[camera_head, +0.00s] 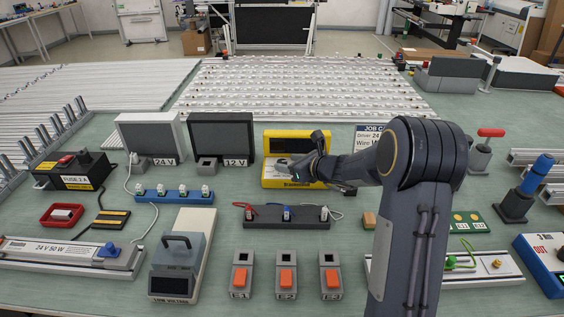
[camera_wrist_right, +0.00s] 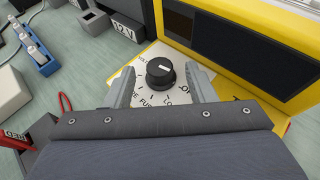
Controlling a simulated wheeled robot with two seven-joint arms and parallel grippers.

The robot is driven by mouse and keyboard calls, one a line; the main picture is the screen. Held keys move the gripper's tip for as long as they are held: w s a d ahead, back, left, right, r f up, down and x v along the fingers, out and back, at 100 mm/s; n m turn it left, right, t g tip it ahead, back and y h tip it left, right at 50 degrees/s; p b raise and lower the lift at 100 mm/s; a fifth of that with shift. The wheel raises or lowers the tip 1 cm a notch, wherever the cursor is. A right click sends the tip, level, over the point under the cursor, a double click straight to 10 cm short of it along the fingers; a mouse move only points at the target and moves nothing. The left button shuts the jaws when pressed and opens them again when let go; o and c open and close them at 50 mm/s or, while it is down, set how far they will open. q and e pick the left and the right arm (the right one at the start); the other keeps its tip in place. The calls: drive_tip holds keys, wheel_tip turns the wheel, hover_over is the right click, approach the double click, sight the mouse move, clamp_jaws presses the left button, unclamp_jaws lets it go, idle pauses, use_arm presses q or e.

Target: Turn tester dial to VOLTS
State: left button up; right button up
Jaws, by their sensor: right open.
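The yellow tester (camera_head: 298,139) stands on the bench in the middle of the head view, with my right arm partly in front of it. In the right wrist view, its yellow case (camera_wrist_right: 275,85) frames a dark screen. My left gripper is out of view.
The 24 V box (camera_head: 151,138) and 12 V box (camera_head: 221,137) stand left of the tester. A dark terminal strip with leads (camera_head: 287,217) and several orange switches lie in front. A job card (camera_head: 366,137) stands close on the right. Lightbox frames (camera_head: 300,85) lie behind.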

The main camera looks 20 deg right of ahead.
sight(283, 162)
drive_tip(key=shift+x, duration=1.85)
